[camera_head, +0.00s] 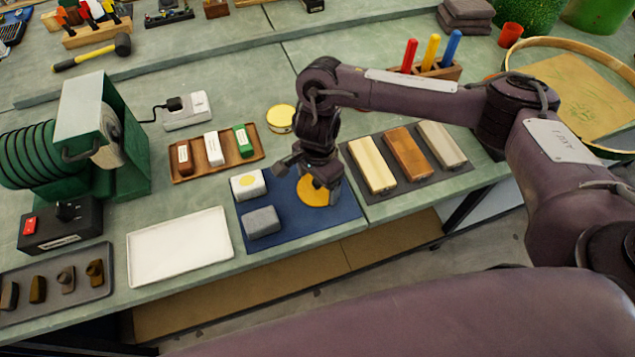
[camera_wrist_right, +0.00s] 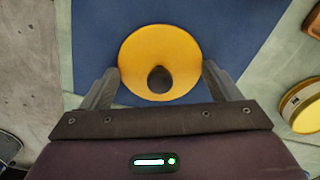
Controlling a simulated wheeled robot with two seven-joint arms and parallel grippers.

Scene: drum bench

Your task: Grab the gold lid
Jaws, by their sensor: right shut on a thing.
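The gold lid (camera_head: 312,194) is a round yellow disc on the blue mat (camera_head: 285,222). In the right wrist view the gold lid (camera_wrist_right: 140,52) shows from above with a dark round knob at its middle. My right gripper (camera_head: 318,186) is over the mat, its two fingers shut on the lid from opposite sides. In the right wrist view the right gripper (camera_wrist_right: 161,82) has one finger at each side of the lid. The gripper hides part of the lid in the head view. My left gripper is not in view.
A white block (camera_head: 247,185) and a grey block (camera_head: 262,222) sit on the mat's left part. A round yellow-topped tin (camera_head: 281,119) stands behind. A dark mat with wooden bars (camera_head: 408,153) lies to the right. A white tray (camera_head: 180,246) is at left.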

